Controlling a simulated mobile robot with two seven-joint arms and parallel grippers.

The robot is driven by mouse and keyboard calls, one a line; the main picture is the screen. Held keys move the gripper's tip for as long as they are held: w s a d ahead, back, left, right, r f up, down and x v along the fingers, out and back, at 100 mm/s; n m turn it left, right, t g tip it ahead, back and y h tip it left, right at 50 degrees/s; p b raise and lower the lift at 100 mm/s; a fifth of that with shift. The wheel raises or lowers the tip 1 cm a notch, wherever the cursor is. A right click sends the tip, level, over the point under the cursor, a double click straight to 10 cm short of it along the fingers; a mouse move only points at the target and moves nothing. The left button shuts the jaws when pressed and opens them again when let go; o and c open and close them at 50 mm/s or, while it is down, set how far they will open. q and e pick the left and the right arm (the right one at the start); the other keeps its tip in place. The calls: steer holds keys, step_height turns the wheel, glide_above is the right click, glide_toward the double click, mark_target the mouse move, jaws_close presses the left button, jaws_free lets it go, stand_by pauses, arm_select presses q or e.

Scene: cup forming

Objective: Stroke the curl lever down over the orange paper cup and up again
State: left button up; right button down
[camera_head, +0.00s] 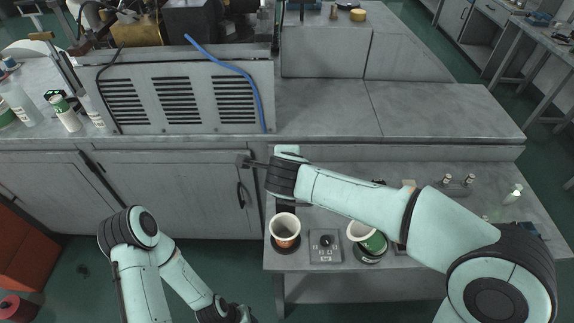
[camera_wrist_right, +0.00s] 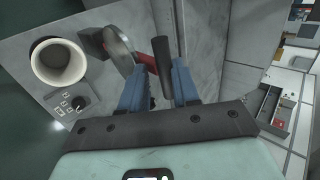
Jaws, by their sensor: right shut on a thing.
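The orange paper cup (camera_head: 285,228) stands upright in a dark round holder at the left front of the low bench; its white mouth is open. The right wrist view shows the cup's mouth (camera_wrist_right: 60,62) uncovered at the left. The curl lever has a red arm (camera_wrist_right: 147,61) and a black handle (camera_wrist_right: 162,67), beside a round metal disc (camera_wrist_right: 119,49). My right gripper (camera_wrist_right: 157,80) is shut on the black handle between its blue fingers. In the head view, my right wrist hides most of the lever. My left gripper (camera_head: 242,314) is at the bottom edge, too dark to read.
A control box (camera_head: 325,245) with a black knob stands right of the cup and shows in the wrist view (camera_wrist_right: 75,100). A second cup with a green band (camera_head: 372,241) stands farther right, partly under my right arm. A vented cabinet (camera_head: 180,98) stands behind.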

steer(key=shift+s+d+f, duration=0.1)
steer(key=shift+d+f, duration=0.1)
steer(key=shift+f, duration=0.5)
steer(key=c, duration=1.2)
jaws_free()
steer(key=shift+o, duration=0.2)
steer(key=shift+r, duration=0.1)
steer(key=v, duration=1.3)
steer(key=shift+a+r, duration=0.15)
steer(key=shift+r, duration=0.45)
